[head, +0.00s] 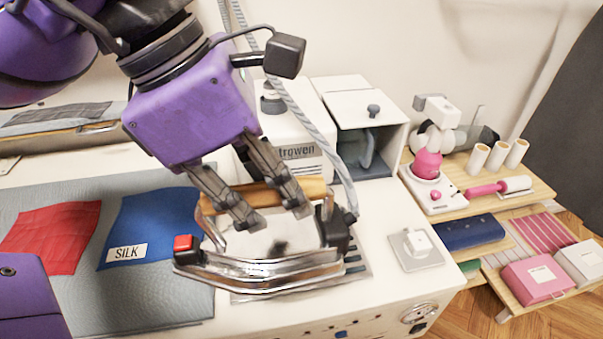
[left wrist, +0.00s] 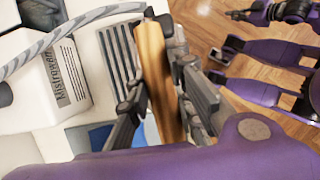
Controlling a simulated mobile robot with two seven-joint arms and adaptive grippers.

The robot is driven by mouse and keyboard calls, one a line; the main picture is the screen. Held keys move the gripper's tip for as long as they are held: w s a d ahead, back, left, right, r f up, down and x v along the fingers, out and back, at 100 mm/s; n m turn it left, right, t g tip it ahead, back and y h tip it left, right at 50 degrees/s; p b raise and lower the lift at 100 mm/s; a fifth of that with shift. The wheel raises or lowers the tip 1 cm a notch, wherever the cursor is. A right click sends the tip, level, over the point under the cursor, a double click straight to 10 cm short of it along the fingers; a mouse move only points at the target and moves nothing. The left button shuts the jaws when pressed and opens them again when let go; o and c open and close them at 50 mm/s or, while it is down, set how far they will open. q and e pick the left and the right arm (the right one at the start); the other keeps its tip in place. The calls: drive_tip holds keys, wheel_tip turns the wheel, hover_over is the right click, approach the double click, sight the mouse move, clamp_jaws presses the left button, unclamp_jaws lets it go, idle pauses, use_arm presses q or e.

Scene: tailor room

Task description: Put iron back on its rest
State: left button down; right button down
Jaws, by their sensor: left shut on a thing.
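The silver iron (head: 270,272) has a wooden handle, a red button at its left end and a black block at its right end. My left gripper (head: 274,213) is shut on the wooden handle, which also shows between its fingers in the left wrist view (left wrist: 156,65). The rest (head: 356,262), a slotted metal plate on the white worktop, lies under the iron and is mostly hidden by it in the head view. Its slots show left of the handle in the left wrist view (left wrist: 119,60). I cannot tell whether the iron touches it. My right gripper (left wrist: 238,14) seems to show far off, partly cut off.
A grey ironing mat (head: 160,300) with red cloth (head: 52,236) and blue cloth (head: 150,225) lies to the left. A white steam unit (head: 296,135) stands behind, its grey hose (head: 318,140) running to the iron. Shelves (head: 440,212) with sewing items stand right.

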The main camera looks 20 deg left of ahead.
use_arm(q)
drive_tip(key=w+f, duration=1.1)
drive_tip(key=w, duration=0.1)
drive_tip(key=shift+d+f, duration=0.25)
drive_tip(key=shift+f, duration=0.15)
drive_tip(key=shift+f, duration=0.1)
drive_tip(key=c, duration=2)
unclamp_jaws()
drive_tip(key=shift+s+f, duration=0.1)
drive_tip(key=shift+f, duration=0.15)
drive_tip(key=o, duration=0.5)
drive_tip(key=shift+r, duration=0.1)
drive_tip(key=shift+c, duration=0.2)
drive_tip(key=v, duration=1.2)
